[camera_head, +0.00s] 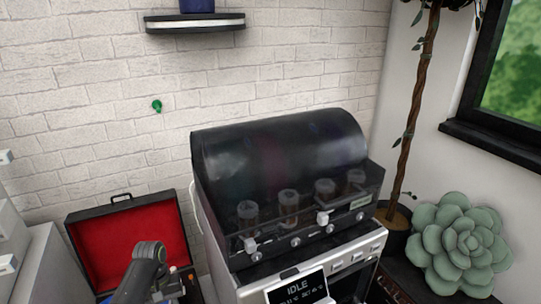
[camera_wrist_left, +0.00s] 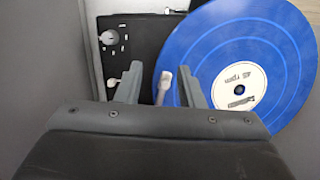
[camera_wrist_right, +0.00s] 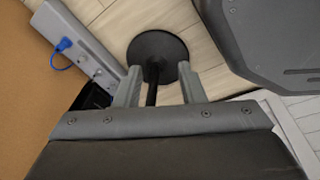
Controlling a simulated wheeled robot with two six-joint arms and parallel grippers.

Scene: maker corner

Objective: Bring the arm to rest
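A blue record (camera_wrist_left: 285,50) with a pale label lies on a black turntable deck (camera_wrist_left: 135,40) in the left wrist view. A small pale piece (camera_wrist_left: 164,84), seemingly part of the tonearm, shows between my left fingers at the record's left edge. I cannot tell whether it touches the record. My left gripper (camera_wrist_left: 159,68) is open, its fingers apart on either side of that piece. In the head view the case (camera_head: 148,230) has its red-lined lid up, with my left arm in front of it. My right gripper (camera_wrist_right: 160,68) is open and empty, away from the case.
A machine (camera_head: 280,155) with a dark hood and an "IDLE" display stands right of the case. A green succulent (camera_head: 462,245) is at the far right. In the right wrist view, a round black base (camera_wrist_right: 165,50) stands on the wood floor.

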